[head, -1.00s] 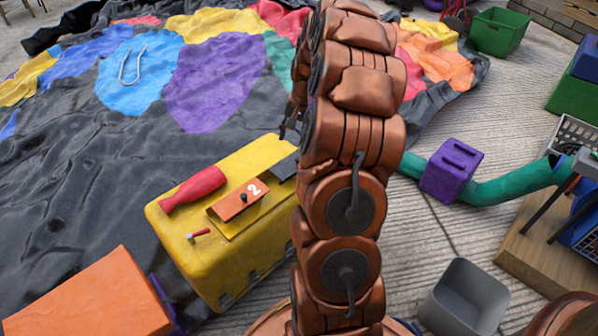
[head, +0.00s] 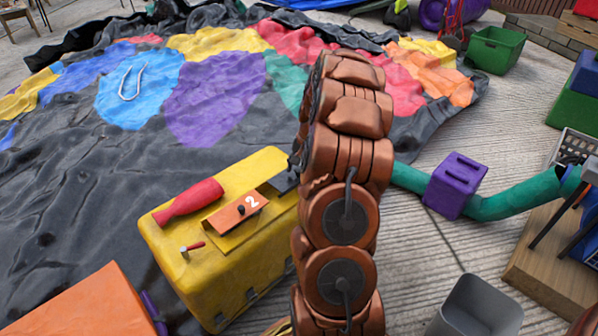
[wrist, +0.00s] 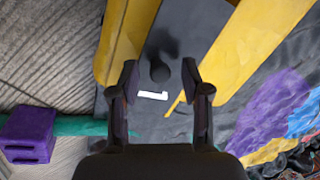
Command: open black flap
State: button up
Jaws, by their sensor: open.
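The black flap (wrist: 193,35) lies on top of the yellow box (wrist: 248,55), with a dark round knob (wrist: 160,72) and a white mark (wrist: 152,95) on it. My gripper (wrist: 160,75) is open, its fingertips on either side of the knob in the picture. I cannot tell whether they touch it or how high they are above it. In the head view, a bit of the black flap (head: 284,182) shows beside my arm at the right end of the yellow box (head: 200,245). My arm hides the rest, and my gripper is hidden there too.
A green pipe with a purple block (head: 456,185) and a grey bin (head: 478,308) stand right. An orange block (head: 85,305) is at front left.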

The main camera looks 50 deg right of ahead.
jog(key=shift+f, duration=0.15)
grip_shut()
dwell(0.4)
